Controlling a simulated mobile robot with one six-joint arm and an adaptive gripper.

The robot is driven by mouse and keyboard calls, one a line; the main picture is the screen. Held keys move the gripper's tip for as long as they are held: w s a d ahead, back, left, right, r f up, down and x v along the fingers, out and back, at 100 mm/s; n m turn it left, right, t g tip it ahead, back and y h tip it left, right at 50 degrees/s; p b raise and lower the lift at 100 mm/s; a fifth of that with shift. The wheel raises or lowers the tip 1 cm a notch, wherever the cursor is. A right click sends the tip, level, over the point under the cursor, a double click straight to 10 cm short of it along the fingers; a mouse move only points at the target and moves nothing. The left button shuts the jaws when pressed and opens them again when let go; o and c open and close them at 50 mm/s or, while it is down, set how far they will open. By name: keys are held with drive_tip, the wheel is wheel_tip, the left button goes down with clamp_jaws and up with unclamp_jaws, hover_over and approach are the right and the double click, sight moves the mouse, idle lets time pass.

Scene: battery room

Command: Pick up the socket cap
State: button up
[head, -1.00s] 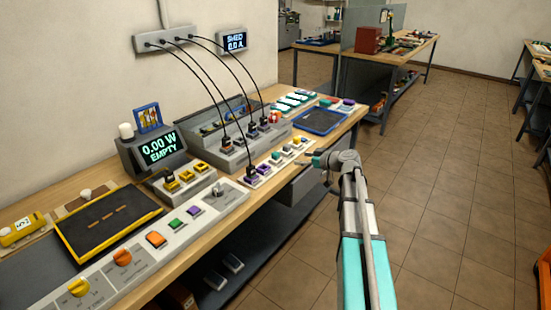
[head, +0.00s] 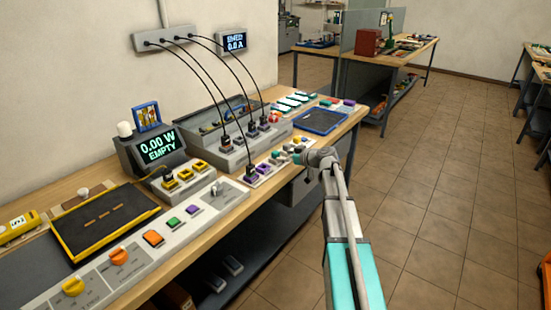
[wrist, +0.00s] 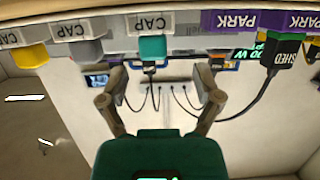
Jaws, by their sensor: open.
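In the wrist view, which looks upside down, a row of small caps sits by grey labels marked CAP. They are a teal cap (wrist: 152,47), a grey cap (wrist: 88,48) and a yellow cap (wrist: 32,54). The same row shows small in the head view, with the teal cap (head: 276,158) beside the purple ones. My gripper (wrist: 161,80) is open and empty, its two fingers spread apart, with the teal cap showing near the gap between them. In the head view my gripper (head: 302,155) is at the bench's front edge, beside the cap row, partly hidden by my wrist.
Cables hang from the wall box (head: 160,38) to the grey socket block (head: 235,157). A blue tray (head: 322,120) lies behind.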

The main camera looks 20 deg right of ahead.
sight(279, 155)
drive_tip(key=shift+w, duration=0.1)
idle(0.3)
drive_tip(key=x, duration=0.2)
drive_tip(key=b+x, duration=0.1)
drive_tip(key=x, duration=0.1)
drive_tip(key=shift+w+d+f, duration=0.1)
drive_tip(key=shift+w+d, duration=0.15)
drive_tip(key=shift+d, duration=0.05)
drive_tip(key=shift+w+a+f+b, duration=0.1)
drive_tip(key=shift+w+a+b, duration=0.2)
drive_tip(key=shift+w+a, duration=0.1)
drive_tip(key=shift+c, duration=0.3)
drive_tip(key=c, duration=0.9)
